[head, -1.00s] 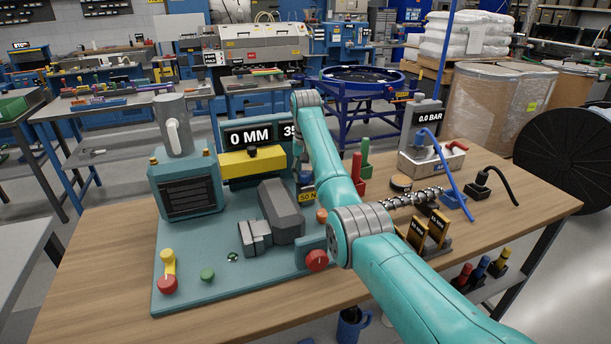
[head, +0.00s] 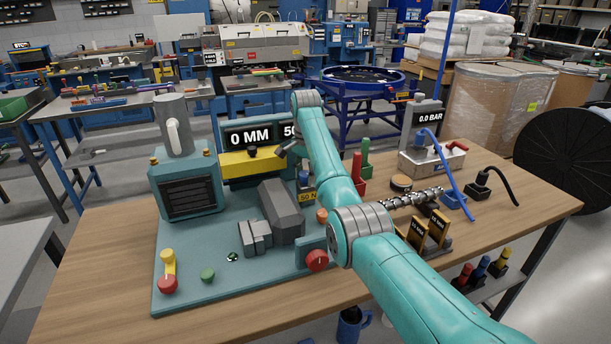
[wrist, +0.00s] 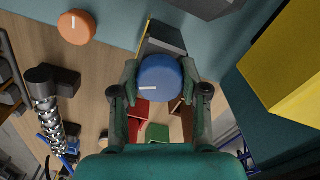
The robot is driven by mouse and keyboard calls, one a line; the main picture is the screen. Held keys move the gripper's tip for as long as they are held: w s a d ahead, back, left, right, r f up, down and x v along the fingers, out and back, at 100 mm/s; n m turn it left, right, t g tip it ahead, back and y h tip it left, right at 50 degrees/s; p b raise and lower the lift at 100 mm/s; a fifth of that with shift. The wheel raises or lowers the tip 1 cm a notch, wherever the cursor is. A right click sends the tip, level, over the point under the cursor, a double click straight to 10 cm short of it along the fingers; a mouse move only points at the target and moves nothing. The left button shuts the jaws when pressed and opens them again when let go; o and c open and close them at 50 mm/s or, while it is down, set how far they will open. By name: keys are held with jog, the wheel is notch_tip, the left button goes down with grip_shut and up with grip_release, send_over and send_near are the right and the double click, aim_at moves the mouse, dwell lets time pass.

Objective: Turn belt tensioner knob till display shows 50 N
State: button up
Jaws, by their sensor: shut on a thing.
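In the wrist view my gripper (wrist: 160,82) is shut on a round blue knob (wrist: 161,74), with a finger on each side. The knob's white mark lies level, left of its middle. In the head view a second display (head: 290,131) reads "50"; my arm covers whatever follows. A yellow tag (head: 306,196), partly behind my arm, appears to read "50 N". A sliver of the blue knob (head: 303,178) shows beside my arm, while most of my gripper is hidden.
A "0 MM" display (head: 249,136) stands left of it above a yellow block (head: 252,163). An orange knob (head: 321,215) sits close by, and a red knob (head: 317,260) nearer the front. A screw (head: 410,198) lies to the right.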

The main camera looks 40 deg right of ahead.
jog(key=shift+m, duration=0.4)
jog(key=o, duration=1.1)
jog(key=shift+o, duration=0.2)
